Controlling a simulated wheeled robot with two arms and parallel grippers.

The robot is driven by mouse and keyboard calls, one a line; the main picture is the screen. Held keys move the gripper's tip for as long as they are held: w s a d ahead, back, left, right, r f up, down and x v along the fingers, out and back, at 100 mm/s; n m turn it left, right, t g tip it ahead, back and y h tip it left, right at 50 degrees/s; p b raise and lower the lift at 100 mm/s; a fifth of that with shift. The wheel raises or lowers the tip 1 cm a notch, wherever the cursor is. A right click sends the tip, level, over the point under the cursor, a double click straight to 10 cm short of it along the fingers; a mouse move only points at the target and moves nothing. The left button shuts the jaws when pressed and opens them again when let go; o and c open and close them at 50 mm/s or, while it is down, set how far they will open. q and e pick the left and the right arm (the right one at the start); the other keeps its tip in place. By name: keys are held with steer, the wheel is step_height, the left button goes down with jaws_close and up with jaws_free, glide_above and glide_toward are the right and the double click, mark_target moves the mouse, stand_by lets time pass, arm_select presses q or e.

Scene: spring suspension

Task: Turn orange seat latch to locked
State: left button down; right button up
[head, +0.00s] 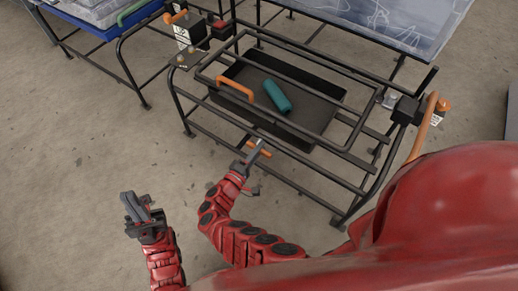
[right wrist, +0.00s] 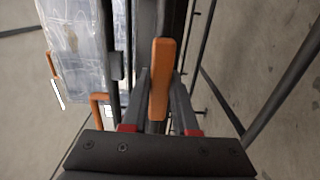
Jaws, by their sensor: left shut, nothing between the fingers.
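The orange seat latch (head: 258,147) is a short bar low on the near side of the black metal frame. In the right wrist view an upright orange bar (right wrist: 161,80), which looks like this latch, stands between the fingers of my right gripper (right wrist: 160,90). My right gripper (head: 254,164) is at the latch in the head view; whether its fingers press on the bar is unclear. My left gripper (head: 137,207) is shut and empty, over bare floor left of the frame. The latch's pivot and any lock marking are hidden or too small to tell.
The frame (head: 190,127) holds a dark tray (head: 232,72) with a teal cylinder (head: 277,96). A clear panel (head: 400,22) stands behind. The floor to the left is free.

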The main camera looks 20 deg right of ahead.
jaws_close()
steer(key=shift+n, duration=0.4)
steer(key=shift+r+n+p, duration=0.25)
steer(key=shift+n+p, duration=0.2)
steer(key=shift+n, duration=0.65)
steer(key=n, duration=0.1)
steer(key=n+p, duration=0.1)
steer(key=n, duration=0.3)
steer(key=shift+w+r, duration=0.1)
steer(key=shift+r, duration=0.2)
steer(key=n, duration=0.5)
steer(key=shift+w+a+r, duration=0.1)
steer(key=shift+w+a, duration=0.1)
steer(key=n, duration=0.4)
steer(key=shift+w+a+n, duration=0.2)
steer(key=shift+w+n, duration=0.05)
steer(key=shift+n, duration=0.15)
